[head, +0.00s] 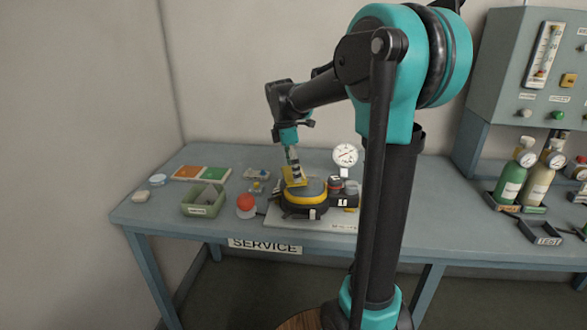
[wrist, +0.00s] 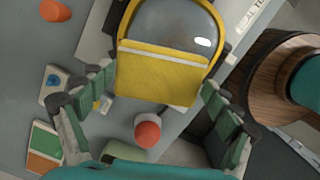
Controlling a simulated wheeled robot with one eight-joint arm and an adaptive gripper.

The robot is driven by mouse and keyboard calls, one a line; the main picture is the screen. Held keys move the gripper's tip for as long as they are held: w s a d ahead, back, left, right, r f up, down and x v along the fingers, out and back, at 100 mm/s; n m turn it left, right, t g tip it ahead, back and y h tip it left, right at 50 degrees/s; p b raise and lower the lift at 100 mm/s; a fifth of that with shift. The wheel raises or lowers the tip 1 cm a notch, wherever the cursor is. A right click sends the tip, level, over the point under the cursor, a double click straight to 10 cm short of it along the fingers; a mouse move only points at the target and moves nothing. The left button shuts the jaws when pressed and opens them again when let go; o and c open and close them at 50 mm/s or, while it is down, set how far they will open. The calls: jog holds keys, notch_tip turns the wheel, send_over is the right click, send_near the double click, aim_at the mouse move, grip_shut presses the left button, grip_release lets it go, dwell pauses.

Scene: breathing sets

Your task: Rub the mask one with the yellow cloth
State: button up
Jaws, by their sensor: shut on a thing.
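The mask (head: 304,198) is black with a yellow rim and a grey visor, and lies on a pale board on the bench. In the wrist view its grey visor (wrist: 172,28) faces me at the top. The yellow cloth (head: 292,177) hangs below my gripper (head: 292,160), over the upper left of the mask. In the wrist view the cloth (wrist: 157,78) spans between my two fingertips (wrist: 158,84), and its far edge overlaps the lower visor. My gripper is shut on the cloth. I cannot tell whether the cloth presses on the visor.
A green bin (head: 190,207), a red-topped item (head: 246,205) and orange and green cards (head: 203,173) lie left of the mask. A round gauge (head: 345,156) stands behind it. Bottles (head: 512,180) and a small tray (head: 526,230) are far right.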

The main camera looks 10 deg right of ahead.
aim_at(318, 183)
jog(key=shift+f, duration=0.55)
jog(key=shift+s+d+f, duration=0.1)
jog(key=shift+s+d, duration=0.25)
jog(key=shift+d, duration=0.9)
jog(key=shift+s+d, duration=0.3)
jog(key=shift+d, duration=0.95)
jog(key=shift+s+d+f, duration=0.1)
jog(key=shift+s+d, duration=0.25)
jog(key=shift+d, duration=0.9)
jog(key=shift+c, duration=0.5)
jog(key=shift+a, duration=0.1)
jog(key=shift+c, duration=0.5)
jog(key=shift+w+a, duration=0.3)
jog(key=shift+a, duration=0.9)
jog(key=shift+w+a, duration=0.35)
jog(key=shift+a, duration=0.9)
jog(key=shift+w+a, duration=0.3)
jog(key=shift+a, duration=0.9)
jog(key=shift+c, duration=0.5)
jog(key=shift+r, duration=3)
jog(key=shift+c, duration=0.2)
jog(key=shift+r, duration=0.1)
